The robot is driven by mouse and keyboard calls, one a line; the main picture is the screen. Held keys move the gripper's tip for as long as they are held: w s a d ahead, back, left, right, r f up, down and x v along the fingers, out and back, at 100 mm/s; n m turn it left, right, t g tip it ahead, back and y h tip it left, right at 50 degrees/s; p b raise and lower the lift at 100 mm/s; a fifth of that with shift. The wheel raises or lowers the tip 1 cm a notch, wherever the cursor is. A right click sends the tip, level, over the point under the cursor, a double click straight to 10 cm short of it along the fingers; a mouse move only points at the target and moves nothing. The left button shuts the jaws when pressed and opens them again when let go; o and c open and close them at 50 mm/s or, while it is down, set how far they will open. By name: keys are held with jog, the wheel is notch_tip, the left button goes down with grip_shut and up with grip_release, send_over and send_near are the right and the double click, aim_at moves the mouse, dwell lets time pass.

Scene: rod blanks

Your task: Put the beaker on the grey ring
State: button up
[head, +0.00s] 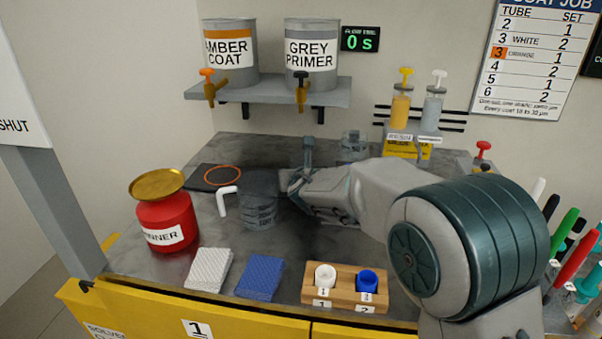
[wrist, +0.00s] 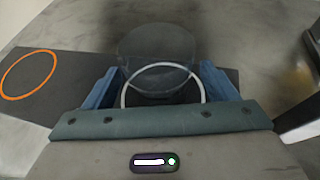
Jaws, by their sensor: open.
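In the wrist view, a dark translucent round beaker (wrist: 153,48) stands between my fingers, its lower end inside the outline of the pale grey ring (wrist: 122,98). Contact between beaker and ring is not clear. My gripper (wrist: 160,82) is open, one finger on each side. In the head view my gripper (head: 298,172) is low over the bench. A smoky graduated vessel (head: 260,212) with a white handle-like piece stands just left of it; I cannot tell if this is the same beaker. The grey ring is hidden there.
An orange ring (head: 222,176) lies on the dark mat (head: 197,183) at the left. A red thinner can (head: 167,215), white pad (head: 209,269), blue pad (head: 261,277) and wooden holder (head: 343,286) stand in front. A clear graduated glass (head: 354,146) stands behind my arm.

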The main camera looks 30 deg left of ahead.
jog(key=v, duration=1.1)
jog(key=shift+s, duration=0.2)
jog(key=shift+d+p, duration=0.1)
jog(key=shift+p, duration=0.2)
